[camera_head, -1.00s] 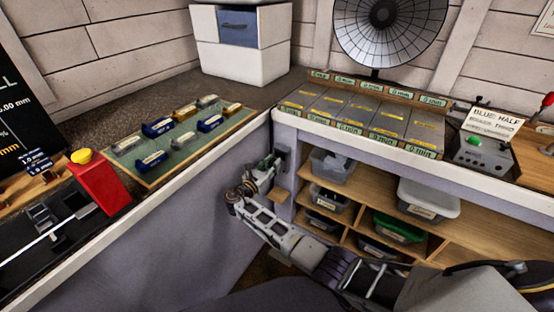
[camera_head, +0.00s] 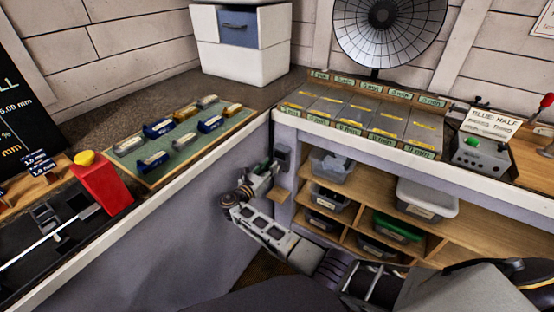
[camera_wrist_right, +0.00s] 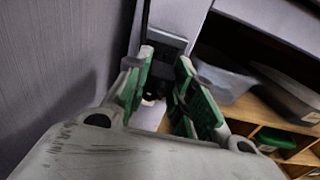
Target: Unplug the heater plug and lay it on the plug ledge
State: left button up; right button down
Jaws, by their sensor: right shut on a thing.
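The wall socket (camera_head: 282,157) is a grey box on the end panel of the right bench. It also shows in the right wrist view (camera_wrist_right: 165,45). The plug ledge (camera_head: 279,196) is a small wooden shelf just below it and looks bare. My right gripper (camera_head: 268,169) is beside the socket, to its left. In the right wrist view its green-padded fingers (camera_wrist_right: 160,88) are shut on the dark heater plug (camera_wrist_right: 155,88), mostly hidden between them. I cannot tell whether the plug still touches the socket. My left gripper is not in view.
The shelf bay (camera_head: 345,195) with grey bins is close on the right of the socket. The left bench wall (camera_head: 190,225) is close on the left. A round dish-shaped heater (camera_head: 390,30) stands at the back. A control box (camera_head: 482,155) sits on the right bench.

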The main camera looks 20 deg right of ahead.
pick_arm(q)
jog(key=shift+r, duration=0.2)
pick_arm(e)
jog(key=shift+s+a, duration=0.25)
jog(key=shift+a, duration=0.1)
dwell(0.4)
